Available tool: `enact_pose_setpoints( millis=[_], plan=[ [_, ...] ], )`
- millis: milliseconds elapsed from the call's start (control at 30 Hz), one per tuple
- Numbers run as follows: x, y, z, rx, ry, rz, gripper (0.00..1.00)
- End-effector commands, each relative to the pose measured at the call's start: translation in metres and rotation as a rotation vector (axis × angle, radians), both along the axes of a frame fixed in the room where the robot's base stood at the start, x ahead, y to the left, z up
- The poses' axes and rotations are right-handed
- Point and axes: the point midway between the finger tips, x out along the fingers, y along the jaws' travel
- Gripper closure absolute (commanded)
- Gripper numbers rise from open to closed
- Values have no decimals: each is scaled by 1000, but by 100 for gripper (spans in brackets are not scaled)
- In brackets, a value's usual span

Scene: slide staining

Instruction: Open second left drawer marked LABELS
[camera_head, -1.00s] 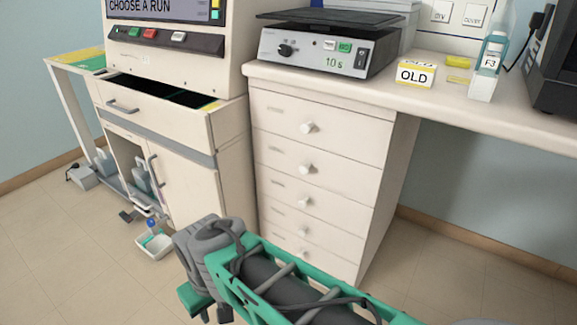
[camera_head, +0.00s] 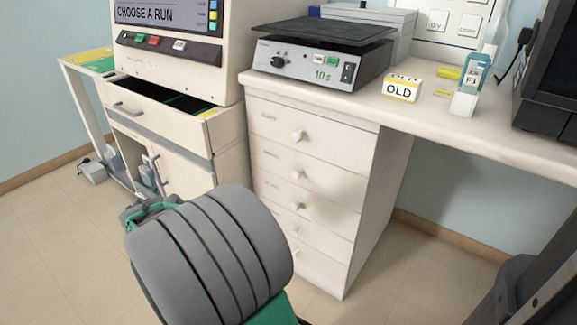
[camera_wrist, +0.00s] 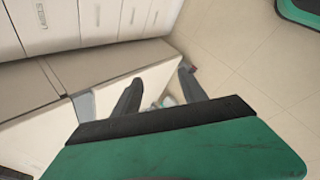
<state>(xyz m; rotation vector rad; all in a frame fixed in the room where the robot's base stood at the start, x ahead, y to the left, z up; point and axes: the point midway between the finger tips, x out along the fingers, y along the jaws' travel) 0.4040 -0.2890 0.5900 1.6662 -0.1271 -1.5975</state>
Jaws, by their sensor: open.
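A white drawer unit (camera_head: 310,115) under the bench has a column of several shut drawers with round white knobs. The second drawer from the top (camera_head: 325,180) is shut, with its knob (camera_head: 297,175) clear; the small markings are too blurred to read, so I cannot confirm LABELS. In the wrist view, drawer fronts (camera_wrist: 70,25) with small label plates lie sideways at the upper left. My gripper (camera_wrist: 160,92) is open and empty, its dark fingers pointing toward a cabinet and the floor, apart from the knobs. In the head view my arm largely hides it.
The staining machine's cabinet (camera_head: 175,135) stands left of the drawer unit, with an open-topped front drawer. A hot plate (camera_head: 320,65), an OLD box (camera_head: 402,88) and a bottle (camera_head: 470,85) stand on the bench. Floor (camera_head: 60,240) in front is clear at left.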

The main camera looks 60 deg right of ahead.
Motion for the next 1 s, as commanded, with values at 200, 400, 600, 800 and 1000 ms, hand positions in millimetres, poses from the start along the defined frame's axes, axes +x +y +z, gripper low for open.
enact_pose_setpoints(
  millis=[200,400,600,800,1000],
  plan=[
    [-77,-166,46,-447,626,227,50],
    [-108,-206,58,-538,895,306,50],
    [-114,-237,42,-539,900,305,50],
    [-117,-267,31,-539,897,306,50],
    [-117,-274,31,-540,895,310,50]
  ],
)
